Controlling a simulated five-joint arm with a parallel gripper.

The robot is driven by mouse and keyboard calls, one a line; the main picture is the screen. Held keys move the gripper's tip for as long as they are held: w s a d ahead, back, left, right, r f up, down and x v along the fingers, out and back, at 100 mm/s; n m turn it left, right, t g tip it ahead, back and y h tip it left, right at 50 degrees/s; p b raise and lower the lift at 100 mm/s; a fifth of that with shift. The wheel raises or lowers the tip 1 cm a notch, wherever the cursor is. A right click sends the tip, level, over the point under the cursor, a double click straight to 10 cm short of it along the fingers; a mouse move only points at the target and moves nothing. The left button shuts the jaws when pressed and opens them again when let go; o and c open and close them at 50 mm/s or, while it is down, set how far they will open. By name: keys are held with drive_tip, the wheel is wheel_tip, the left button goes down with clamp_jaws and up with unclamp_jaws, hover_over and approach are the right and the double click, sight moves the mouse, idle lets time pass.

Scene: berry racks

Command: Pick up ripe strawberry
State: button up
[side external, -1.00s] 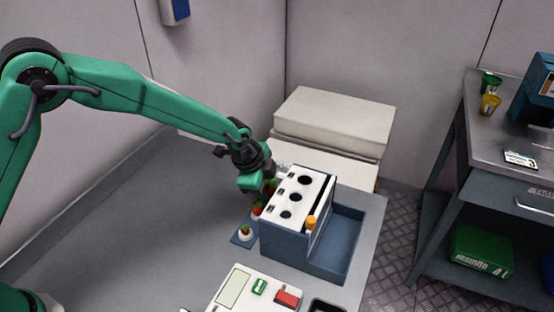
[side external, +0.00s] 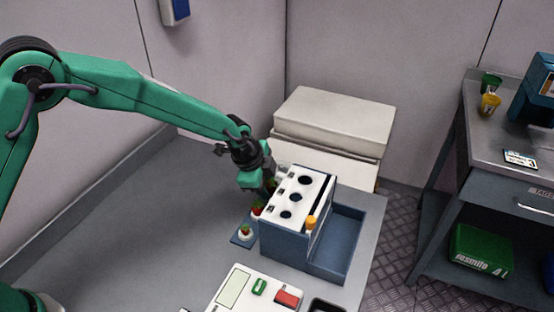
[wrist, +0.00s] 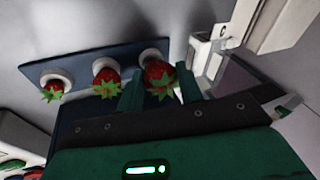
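Three red strawberries with green leaves sit in white cups on a blue rack (wrist: 90,60) in the wrist view: a left one (wrist: 53,88), a middle one (wrist: 106,78) and a right one (wrist: 158,76). All three look red. My gripper (wrist: 160,88) is open, with one green finger on each side of the right strawberry and small gaps between. In the side view, my gripper (side external: 265,190) is low at the far end of the rack (side external: 240,239). The near strawberry (side external: 246,230) and the middle one (side external: 257,209) show there; the far one is mostly hidden by my gripper.
A blue box with a white holed top (side external: 318,183) stands close to the right of the rack and my gripper. Its open bin (side external: 345,235) is farther right. A white panel with buttons (side external: 250,290) lies in front. The grey table to the left is clear.

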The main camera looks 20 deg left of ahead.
wheel_tip(320, 180, up, 10)
drive_tip(key=shift+f, duration=0.2)
idle(0.8)
drive_tip(key=s+a+r+n, duration=0.2)
drive_tip(key=a+r, duration=0.1)
drive_tip(key=a, duration=0.5)
drive_tip(key=s+a+r+n+y, duration=0.1)
drive_tip(key=s+a+r+n, duration=0.1)
drive_tip(key=a, duration=0.6)
drive_tip(key=s+a+r+n, duration=0.1)
drive_tip(key=s+a+r, duration=0.3)
drive_tip(key=a, duration=0.4)
drive_tip(key=shift+r+n+y, duration=0.15)
drive_tip(key=shift+n+y, duration=0.25)
drive_tip(key=shift+d, duration=0.1)
drive_tip(key=s+d+f+m+h, duration=0.1)
drive_tip(key=d+m, duration=0.3)
drive_tip(key=d, duration=0.7)
drive_tip(key=s+d+m+h, duration=0.1)
drive_tip(key=d+m, duration=0.2)
drive_tip(key=d, duration=0.8)
drive_tip(key=s+d+f+m, duration=0.1)
drive_tip(key=d+m, duration=0.3)
drive_tip(key=d, duration=0.7)
drive_tip(key=shift+s+f+m+h, duration=0.25)
drive_tip(key=shift+f+m+h, duration=0.05)
drive_tip(key=shift+h, duration=0.1)
